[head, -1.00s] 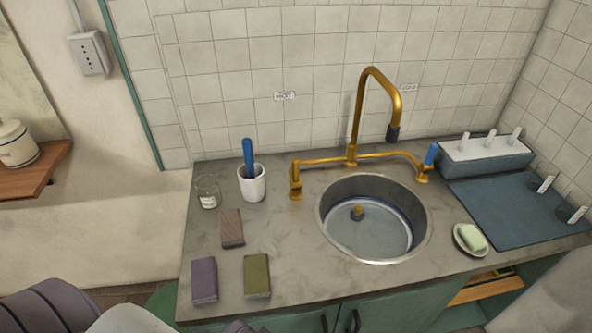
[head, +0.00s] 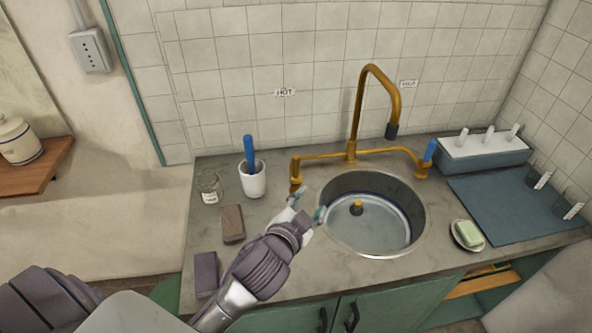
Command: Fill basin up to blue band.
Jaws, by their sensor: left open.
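The round metal basin (head: 418,228) is sunk in the grey counter. A dark blue band (head: 345,197) runs around its inner wall. A small brass piece (head: 356,208) shows inside; I cannot tell the water level. The brass faucet (head: 369,88) arches above, with no stream visible at its dark spout (head: 392,131). Its left valve (head: 295,172) is bare brass near the HOT label (head: 284,92). Its right valve has a blue handle (head: 430,151), near the other label (head: 408,83). My left gripper (head: 311,205) is open and empty at the basin's left rim. My right gripper is out of view.
A white cup (head: 254,182) holding a blue-handled item, a glass jar (head: 209,187) and a brown block (head: 232,223) stand left of the basin. A soap dish (head: 457,239), blue mat (head: 510,215) and white-topped rack (head: 484,152) are right.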

